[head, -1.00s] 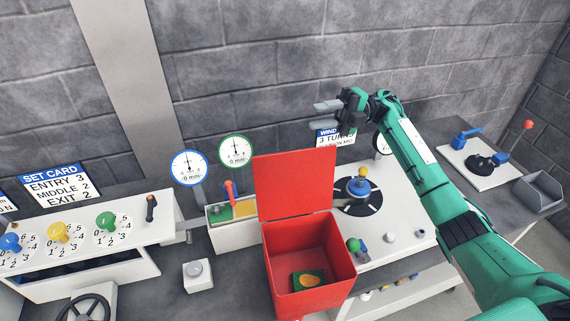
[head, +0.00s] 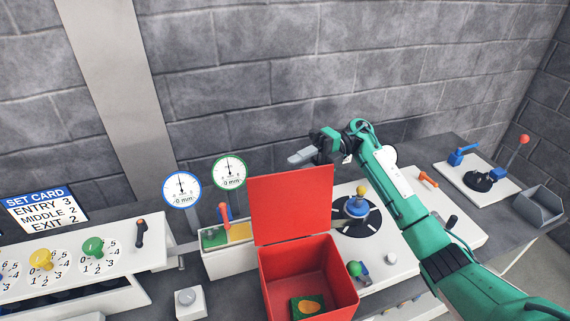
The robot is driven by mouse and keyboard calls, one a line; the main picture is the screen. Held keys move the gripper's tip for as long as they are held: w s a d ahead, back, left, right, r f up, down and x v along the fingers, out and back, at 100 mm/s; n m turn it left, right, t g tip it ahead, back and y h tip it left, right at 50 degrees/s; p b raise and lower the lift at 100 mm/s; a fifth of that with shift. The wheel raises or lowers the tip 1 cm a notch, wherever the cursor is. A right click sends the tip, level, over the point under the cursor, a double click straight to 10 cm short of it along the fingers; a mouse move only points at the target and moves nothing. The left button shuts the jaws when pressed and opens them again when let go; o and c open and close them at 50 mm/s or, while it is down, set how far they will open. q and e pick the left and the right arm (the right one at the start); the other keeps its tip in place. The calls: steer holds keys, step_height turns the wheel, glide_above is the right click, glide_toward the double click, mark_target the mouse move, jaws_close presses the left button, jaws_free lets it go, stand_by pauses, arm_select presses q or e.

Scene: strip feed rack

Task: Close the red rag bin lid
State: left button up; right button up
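The red rag bin (head: 321,310) stands open in the middle of the head view. Its red lid (head: 290,204) stands upright at the back of the bin. My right gripper (head: 296,158) is above and behind the lid's top edge, pointing left. It looks apart from the lid. Its fingers overlap in this view, so the gap between them cannot be judged. My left gripper is not in view.
Two round gauges, blue-rimmed (head: 181,190) and green-rimmed (head: 229,172), stand left of the lid. A blue and yellow knob (head: 358,204) on a dark disc is right of it. A white dial panel (head: 130,250) is at left. A block wall is behind.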

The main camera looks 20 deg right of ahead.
mark_target(285, 173)
steer(key=shift+p+x, duration=0.5)
steer(key=shift+x, duration=1.5)
jaws_close()
